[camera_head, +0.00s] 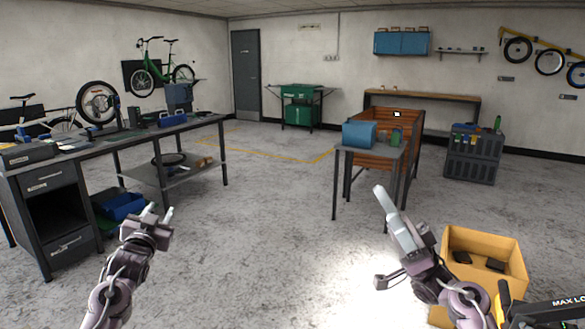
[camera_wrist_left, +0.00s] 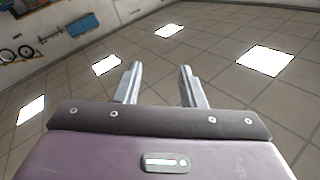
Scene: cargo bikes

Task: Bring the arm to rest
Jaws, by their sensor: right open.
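My left gripper (camera_head: 160,211) is raised over the floor at the lower left, with its two fingers apart and nothing between them. In the left wrist view its fingers (camera_wrist_left: 160,69) stand apart against the ceiling, so it points upward. My right gripper (camera_head: 381,190) is raised at the lower right, left of the yellow box (camera_head: 480,240).
A long dark workbench (camera_head: 95,151) with bike parts stands at the left. A small table (camera_head: 372,151) carries a blue case (camera_head: 359,134) beside a wooden crate (camera_head: 400,115). The yellow box holds dark items. The floor (camera_head: 265,200) between is clear.

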